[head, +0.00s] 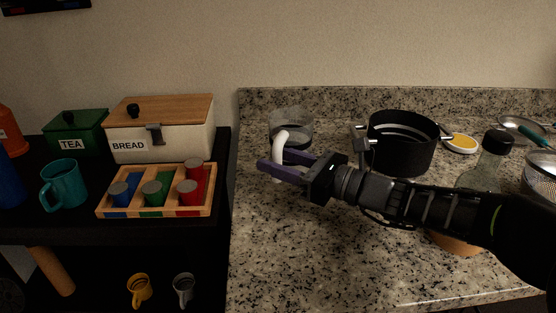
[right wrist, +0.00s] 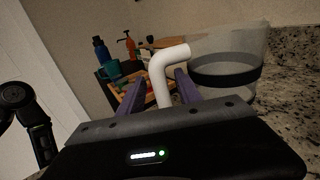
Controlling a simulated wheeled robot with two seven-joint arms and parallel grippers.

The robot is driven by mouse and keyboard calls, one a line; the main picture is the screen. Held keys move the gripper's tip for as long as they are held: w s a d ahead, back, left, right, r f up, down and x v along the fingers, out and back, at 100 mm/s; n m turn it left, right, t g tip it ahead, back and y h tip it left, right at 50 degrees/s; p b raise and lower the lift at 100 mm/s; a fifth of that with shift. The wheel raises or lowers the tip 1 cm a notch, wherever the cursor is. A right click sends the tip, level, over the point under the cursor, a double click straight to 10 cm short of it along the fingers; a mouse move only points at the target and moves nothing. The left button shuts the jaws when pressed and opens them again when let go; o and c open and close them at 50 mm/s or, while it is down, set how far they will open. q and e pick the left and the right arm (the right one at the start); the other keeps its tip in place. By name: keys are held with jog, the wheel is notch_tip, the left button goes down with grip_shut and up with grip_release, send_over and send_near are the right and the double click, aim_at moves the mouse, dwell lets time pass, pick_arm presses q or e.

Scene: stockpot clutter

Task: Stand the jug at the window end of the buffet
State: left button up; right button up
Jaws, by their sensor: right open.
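The jug (head: 297,124) is a clear vessel with a dark band and a white handle (head: 281,138). It stands upright near the left edge of the granite counter (head: 265,270). My right gripper (head: 273,159) is open with its purple fingers at the handle. In the right wrist view the white handle (right wrist: 163,80) rises between the two fingers (right wrist: 156,88), and the jug's body (right wrist: 225,68) is just to the right. I cannot tell whether a finger touches the handle. No window shows in the head view.
A black pot (head: 402,150) stands behind my right arm, beside a yellow-topped lid (head: 461,143) and a dark-capped bottle (head: 494,150). The dark unit at left carries a bread bin (head: 185,140), tea tin (head: 80,132), teal mug (head: 66,185) and wooden tray (head: 112,211). The counter's front left is clear.

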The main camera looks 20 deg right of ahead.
jog(key=shift+r, duration=0.15)
jog(key=v, duration=0.7)
jog(key=shift+s+d, duration=0.15)
jog(key=shift+s, duration=0.05)
dwell(0.6)
